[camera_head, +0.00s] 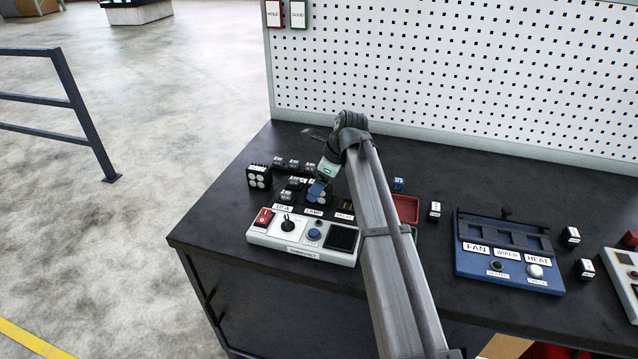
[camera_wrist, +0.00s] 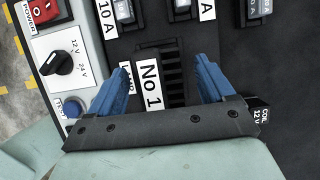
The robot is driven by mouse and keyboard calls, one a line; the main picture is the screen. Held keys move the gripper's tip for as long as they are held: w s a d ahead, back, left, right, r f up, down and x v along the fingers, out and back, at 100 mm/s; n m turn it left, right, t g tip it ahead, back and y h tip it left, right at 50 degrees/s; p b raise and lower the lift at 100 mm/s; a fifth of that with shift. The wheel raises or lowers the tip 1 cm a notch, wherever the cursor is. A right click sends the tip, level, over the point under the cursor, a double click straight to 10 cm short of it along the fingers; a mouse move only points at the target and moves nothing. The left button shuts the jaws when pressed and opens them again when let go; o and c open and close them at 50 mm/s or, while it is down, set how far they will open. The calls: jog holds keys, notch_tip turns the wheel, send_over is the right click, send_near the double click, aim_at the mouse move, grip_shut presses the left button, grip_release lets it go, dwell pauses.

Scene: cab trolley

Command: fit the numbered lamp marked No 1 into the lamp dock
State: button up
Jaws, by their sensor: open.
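The lamp marked No 1 (camera_wrist: 174,75) is a dark ribbed block with a white "No 1" label, seen from above in the wrist view. My gripper (camera_wrist: 162,66) is open, with one blue finger on each side of the lamp; I cannot tell whether they touch it. In the head view my gripper (camera_head: 317,188) points down at the lamp (camera_head: 325,198), whose pale round lenses partly show. The lamp stands behind the "LAMP" label of the lamp dock (camera_head: 313,212). The dock is mostly hidden, so I cannot tell whether the lamp is fully seated.
A white tester panel (camera_head: 263,238) with a red switch and knobs lies in front. Several 10 A fuse blocks (camera_wrist: 125,12) stand nearby. A second lamp-like block (camera_head: 258,178) is at the left. A red bin (camera_head: 404,208) and blue panel (camera_head: 468,262) are to the right.

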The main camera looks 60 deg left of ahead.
jog(key=v, duration=1.4)
